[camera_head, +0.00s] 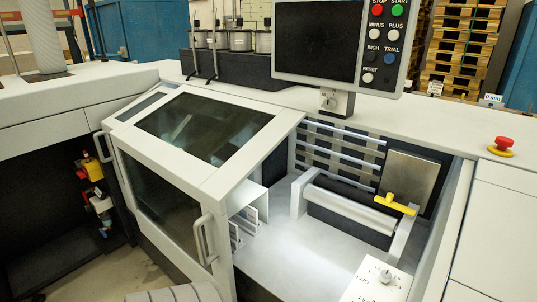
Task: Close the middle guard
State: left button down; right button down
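A white-framed guard (207,183) with dark windows stands in the middle of the machine. It has a sloped top window (203,127) and a front window (160,197). One handle (102,147) is on its left edge and another handle (203,238) is near its lower right edge. To its right, the machine bay (290,225) is uncovered, with a roller (350,207) and a yellow lever (395,204) in plain sight. I cannot tell whether this framed guard is the middle one. Neither of my grippers is in view.
A control panel (322,45) on a post overhangs the bay's back. A red emergency button (502,146) sits on the right top surface. A dark opening (45,215) at left holds red and yellow fittings (94,170). Floor (80,280) shows at lower left.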

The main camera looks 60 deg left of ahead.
aim_at(169, 163)
jog(key=u, duration=4.05)
jog(key=i, duration=2.65)
jog(key=z, duration=3.35)
